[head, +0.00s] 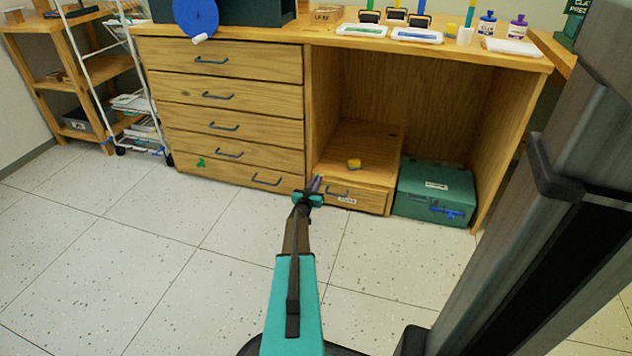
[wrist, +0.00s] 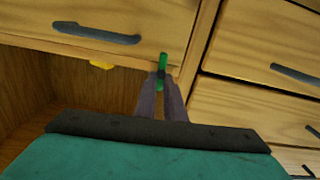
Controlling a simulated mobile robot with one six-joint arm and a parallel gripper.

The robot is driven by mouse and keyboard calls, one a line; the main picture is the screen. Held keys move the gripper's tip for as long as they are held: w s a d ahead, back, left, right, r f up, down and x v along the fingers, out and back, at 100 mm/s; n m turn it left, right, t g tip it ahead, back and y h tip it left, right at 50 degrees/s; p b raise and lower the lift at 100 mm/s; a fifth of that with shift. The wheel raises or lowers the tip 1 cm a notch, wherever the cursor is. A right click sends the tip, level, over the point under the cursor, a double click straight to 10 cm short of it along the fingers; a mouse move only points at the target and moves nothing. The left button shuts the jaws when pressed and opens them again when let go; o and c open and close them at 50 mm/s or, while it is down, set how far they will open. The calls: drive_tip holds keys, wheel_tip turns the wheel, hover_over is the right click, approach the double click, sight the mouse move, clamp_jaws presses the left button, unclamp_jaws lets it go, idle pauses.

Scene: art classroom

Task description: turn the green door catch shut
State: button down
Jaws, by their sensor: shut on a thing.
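The green door catch (wrist: 163,64) is a small narrow bar at the edge of a low wooden box's front panel, next to the upright of the drawer unit. In the wrist view it stands roughly lengthwise, in line with my fingers. My gripper (wrist: 162,84) is shut on it, its two grey fingers close together around its near part. In the head view my gripper (head: 315,184) is at the left edge of the low wooden box (head: 367,197), and I cannot make out the catch there.
A drawer stack (head: 226,128) with dark handles stands left of the gripper. The tiled floor in front is clear.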

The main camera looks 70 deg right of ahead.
drive_tip(key=shift+a+f+m, duration=0.1)
drive_tip(key=shift+m, duration=0.4)
drive_tip(key=c, duration=1.8)
unclamp_jaws()
drive_tip(key=shift+c, duration=0.2)
drive_tip(key=a+p, duration=0.4)
drive_tip(key=a, duration=0.9)
drive_tip(key=shift+s+a, duration=0.4)
drive_tip(key=shift+s, duration=0.05)
